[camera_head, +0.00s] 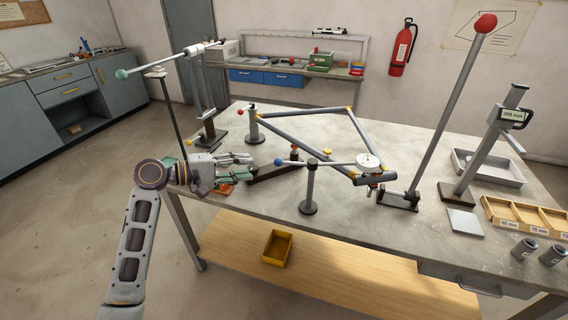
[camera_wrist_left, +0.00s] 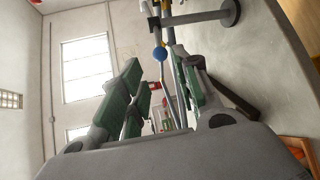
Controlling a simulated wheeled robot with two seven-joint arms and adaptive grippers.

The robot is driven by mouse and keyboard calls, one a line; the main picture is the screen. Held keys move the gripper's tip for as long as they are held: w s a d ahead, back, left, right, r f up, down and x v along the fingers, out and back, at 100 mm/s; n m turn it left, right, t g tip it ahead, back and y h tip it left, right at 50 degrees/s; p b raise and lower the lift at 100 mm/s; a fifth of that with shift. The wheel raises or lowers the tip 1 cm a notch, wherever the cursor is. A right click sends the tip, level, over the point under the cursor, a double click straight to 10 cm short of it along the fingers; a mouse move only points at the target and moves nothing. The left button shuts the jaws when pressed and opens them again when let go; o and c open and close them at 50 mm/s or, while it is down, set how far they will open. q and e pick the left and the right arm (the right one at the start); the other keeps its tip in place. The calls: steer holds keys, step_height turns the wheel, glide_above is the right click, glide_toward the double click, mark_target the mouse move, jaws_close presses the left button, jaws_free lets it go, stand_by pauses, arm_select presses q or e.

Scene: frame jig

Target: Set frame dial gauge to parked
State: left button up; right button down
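The dial gauge (camera_head: 368,160) has a white round face and sits at the right end of a thin swing arm (camera_head: 335,164), over the lower right corner of the bicycle frame (camera_head: 308,150). The arm crosses a dark post (camera_head: 310,192) and ends at the left in a blue ball knob (camera_head: 278,162). My left gripper (camera_head: 252,161) is open and empty, pointing at this knob from the left, a short gap away. In the left wrist view the blue knob (camera_wrist_left: 160,54) shows in line with the gap between the green-padded fingers (camera_wrist_left: 157,72). My right gripper is not in view.
A tall post with a red ball (camera_head: 484,22) stands right of the frame. A height gauge (camera_head: 495,140), grey tray (camera_head: 488,166) and wooden compartment box (camera_head: 525,215) stand at the right. A stand with a green-tipped rod (camera_head: 165,63) stands behind my left arm.

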mark_target(280, 163)
arm_select(q)
steer(key=shift+s+r, duration=0.1)
steer(key=shift+r, duration=0.05)
steer(key=shift+d, duration=0.1)
steer(key=shift+p+x, duration=0.45)
steer(key=shift+x, duration=6.4)
jaws_close()
steer(key=shift+d, duration=0.15)
